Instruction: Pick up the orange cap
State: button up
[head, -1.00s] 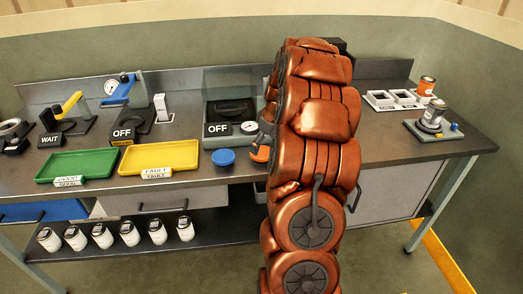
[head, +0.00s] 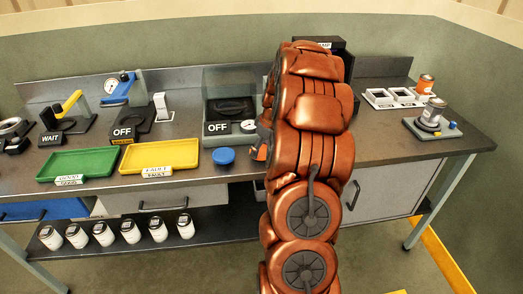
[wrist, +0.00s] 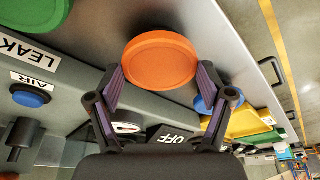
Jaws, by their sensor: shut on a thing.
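The orange cap (wrist: 160,61) is a round disc between the fingertips of my gripper (wrist: 159,78) in the wrist view. The gripper is shut on it, with one dark finger at each side. The cap looks much larger than the blue cap behind it and appears held above the bench. In the head view my copper-coloured arm hides most of the gripper, and only a small orange patch shows at its left edge.
The blue cap (head: 224,156) lies on the bench (head: 340,167) left of my arm. Beyond it are the yellow tray (head: 160,156) and green tray (head: 80,164). In the wrist view a green round thing (wrist: 32,12) and a "LEAK" label (wrist: 30,53) are close on the left.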

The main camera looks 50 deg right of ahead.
aim_at(262, 150)
jog(key=shift+r+b, duration=0.4)
jog(key=shift+r, duration=0.15)
jog(key=v, duration=0.1)
jog(key=b+v, duration=0.1)
jog(key=shift+s+d+r+b, duration=0.2)
jog(key=shift+s+r+b, duration=0.05)
jog(key=shift+s+b, duration=0.05)
jog(key=s+d+b, duration=0.1)
jog(key=s+d, duration=0.1)
jog(key=s, duration=0.2)
jog(key=s+d+b, duration=0.1)
jog(key=s+d, duration=0.1)
jog(key=s, duration=0.2)
jog(key=s+d+r+b, duration=0.1)
jog(key=s, duration=0.3)
jog(key=shift+s+d+r+b, duration=0.1)
jog(key=shift+d+b, duration=0.3)
jog(key=shift+s+d+r, duration=0.15)
jog(key=shift+s+d, duration=0.15)
jog(key=shift+s, duration=0.3)
